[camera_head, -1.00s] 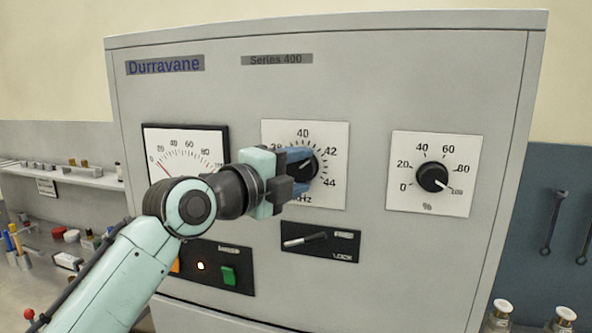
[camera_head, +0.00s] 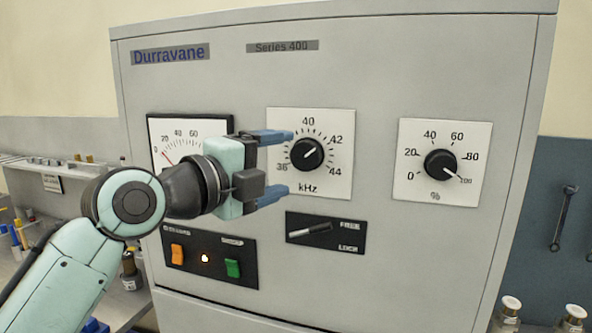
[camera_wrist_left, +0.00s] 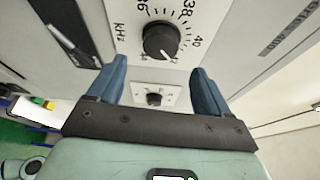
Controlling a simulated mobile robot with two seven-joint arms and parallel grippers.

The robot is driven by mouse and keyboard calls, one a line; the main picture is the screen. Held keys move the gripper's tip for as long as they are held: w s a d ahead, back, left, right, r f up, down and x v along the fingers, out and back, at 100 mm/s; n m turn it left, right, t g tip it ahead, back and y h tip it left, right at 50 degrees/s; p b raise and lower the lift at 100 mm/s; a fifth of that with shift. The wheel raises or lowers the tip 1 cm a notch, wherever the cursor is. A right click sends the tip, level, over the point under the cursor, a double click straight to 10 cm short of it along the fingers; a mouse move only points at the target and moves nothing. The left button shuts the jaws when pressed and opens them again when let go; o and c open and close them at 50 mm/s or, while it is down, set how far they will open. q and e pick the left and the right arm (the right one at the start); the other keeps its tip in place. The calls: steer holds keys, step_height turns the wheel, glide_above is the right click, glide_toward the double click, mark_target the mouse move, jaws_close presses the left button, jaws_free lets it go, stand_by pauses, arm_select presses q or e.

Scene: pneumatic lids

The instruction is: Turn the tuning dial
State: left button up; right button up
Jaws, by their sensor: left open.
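The tuning dial (camera_head: 307,154) is a black round knob on a white plate marked kHz, with numbers from 36 to 44. Its white pointer line aims to the upper right, toward 42. It also shows in the left wrist view (camera_wrist_left: 161,41), beyond the fingertips. My left gripper (camera_head: 290,163) is open and empty, with its blue fingers spread one above the other just left of the dial. The fingers are apart from the knob. The blue fingers also frame the view in the left wrist view (camera_wrist_left: 158,80). My right gripper is not in view.
A percent dial (camera_head: 440,165) sits on the panel to the right. A lock lever (camera_head: 311,229) is below the tuning dial. An orange switch (camera_head: 177,254) and a green switch (camera_head: 233,268) are lower left. My gripper partly hides a needle meter (camera_head: 183,137).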

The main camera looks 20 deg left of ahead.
arm_select(q)
steer(key=b+v, duration=0.1)
steer(key=v, duration=0.6)
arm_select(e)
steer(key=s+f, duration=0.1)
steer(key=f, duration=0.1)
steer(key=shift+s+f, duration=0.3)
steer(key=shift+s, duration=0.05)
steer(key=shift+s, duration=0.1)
